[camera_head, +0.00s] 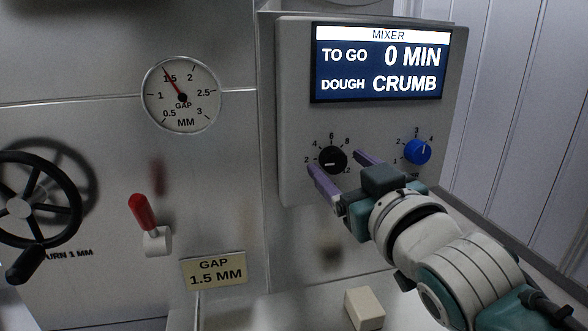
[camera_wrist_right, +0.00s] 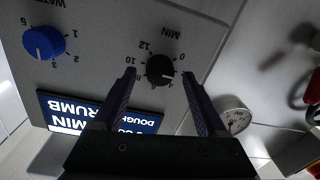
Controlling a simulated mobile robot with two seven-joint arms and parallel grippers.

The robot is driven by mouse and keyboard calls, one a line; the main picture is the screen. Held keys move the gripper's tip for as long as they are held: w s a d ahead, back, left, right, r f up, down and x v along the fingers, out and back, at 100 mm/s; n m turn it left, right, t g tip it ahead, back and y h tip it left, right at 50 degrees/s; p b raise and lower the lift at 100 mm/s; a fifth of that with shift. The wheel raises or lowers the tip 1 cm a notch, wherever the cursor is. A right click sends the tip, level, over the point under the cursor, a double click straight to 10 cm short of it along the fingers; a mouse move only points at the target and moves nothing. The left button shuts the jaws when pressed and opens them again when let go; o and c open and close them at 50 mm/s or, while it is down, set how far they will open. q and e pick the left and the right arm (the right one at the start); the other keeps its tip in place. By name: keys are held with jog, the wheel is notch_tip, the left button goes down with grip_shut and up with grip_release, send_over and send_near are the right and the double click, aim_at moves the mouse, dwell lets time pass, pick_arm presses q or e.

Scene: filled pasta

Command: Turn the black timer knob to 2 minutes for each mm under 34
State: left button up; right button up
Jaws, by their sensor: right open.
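The black timer knob (camera_head: 332,160) is on the grey mixer panel, inside a ring of minute numbers. Its white mark points left and slightly down, near the low end of the scale; the finger hides some numbers. My right gripper (camera_head: 334,162) is open, with one purple finger on each side of the knob. In the right wrist view the knob (camera_wrist_right: 160,70) sits between the two fingertips (camera_wrist_right: 158,74), with a small gap on both sides. The mixer display (camera_head: 378,65) reads TO GO 0 MIN and DOUGH CRUMB. My left gripper is not in view.
A blue knob (camera_head: 417,151) is right of the timer knob. The gap gauge (camera_head: 181,96) points at about 1.5, and a plate (camera_head: 214,270) reads GAP 1.5 MM. A red-handled lever (camera_head: 140,212) and black handwheel (camera_head: 45,235) are left. A pale block (camera_head: 364,309) is below.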

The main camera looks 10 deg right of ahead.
grip_shut()
dwell(0.6)
